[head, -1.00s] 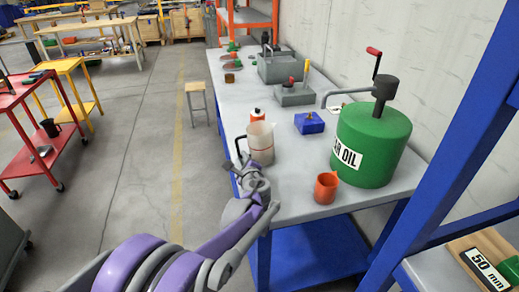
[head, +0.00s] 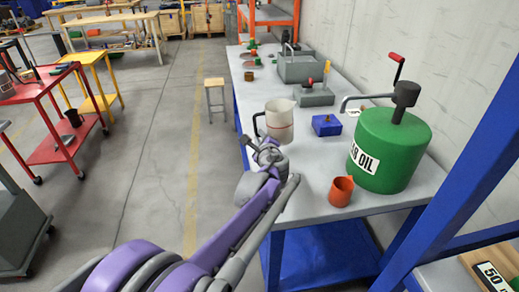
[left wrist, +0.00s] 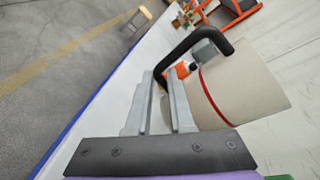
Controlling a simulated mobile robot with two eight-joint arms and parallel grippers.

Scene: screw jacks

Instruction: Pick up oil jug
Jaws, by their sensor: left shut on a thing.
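The oil jug (head: 280,122) is a pale, see-through jug with a red line around it and a black handle on its left side. My left gripper (head: 264,146) is at the handle, at the near end of the workbench (head: 305,207). In the left wrist view, the two grey fingers (left wrist: 160,85) are closed around the lower part of the black handle, with the jug's body (left wrist: 240,85) to their right. The jug looks raised above the bench top. My right gripper is not in view.
An orange cup (head: 341,192) and a green oil drum (head: 388,152) with a crank stand to the right. A blue block (head: 326,126) and grey jack parts (head: 300,68) sit farther back. An orange-topped thing (left wrist: 182,70) shows behind the handle.

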